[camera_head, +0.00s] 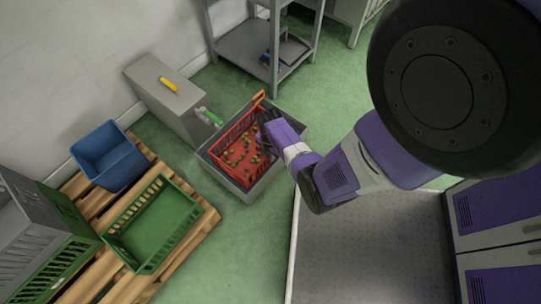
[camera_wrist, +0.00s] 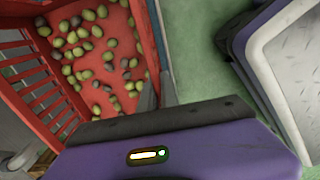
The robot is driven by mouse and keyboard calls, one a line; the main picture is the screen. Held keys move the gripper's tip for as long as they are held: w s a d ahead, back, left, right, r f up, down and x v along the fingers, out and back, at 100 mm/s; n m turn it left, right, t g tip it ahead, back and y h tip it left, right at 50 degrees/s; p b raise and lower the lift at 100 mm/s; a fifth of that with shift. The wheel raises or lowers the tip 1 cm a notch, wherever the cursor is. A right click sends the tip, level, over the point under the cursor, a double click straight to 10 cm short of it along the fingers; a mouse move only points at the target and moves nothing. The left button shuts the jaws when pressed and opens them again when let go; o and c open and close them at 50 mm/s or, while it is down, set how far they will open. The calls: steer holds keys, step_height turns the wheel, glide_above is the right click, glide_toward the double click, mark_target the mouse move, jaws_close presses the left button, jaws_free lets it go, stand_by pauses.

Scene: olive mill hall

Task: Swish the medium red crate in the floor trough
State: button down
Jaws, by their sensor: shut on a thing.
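The red crate (camera_head: 237,162) sits inside the grey floor trough (camera_head: 247,193) in the head view, with several green and dark olives (camera_head: 247,150) spread on its bottom. My gripper (camera_head: 266,137) is shut on the crate's right side wall. In the wrist view the crate's slatted wall (camera_wrist: 38,92) and red floor fill the upper left, with the olives (camera_wrist: 85,45) lying on it. The trough's grey wall (camera_wrist: 164,50) runs close beside the crate. My fingertips are partly hidden, and whether water is in the trough I cannot tell.
A green crate (camera_head: 118,240) and a blue bin (camera_head: 125,166) stand on a wooden pallet (camera_head: 208,219) at left. A grey cabinet (camera_head: 160,105) stands against the trough's far left. A metal shelf table (camera_head: 246,48) is behind. Green floor is clear at right of the trough.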

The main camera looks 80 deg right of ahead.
steer(key=shift+r+p, duration=3.3)
steer(key=shift+r, duration=0.5)
steer(key=shift+w+d, duration=0.1)
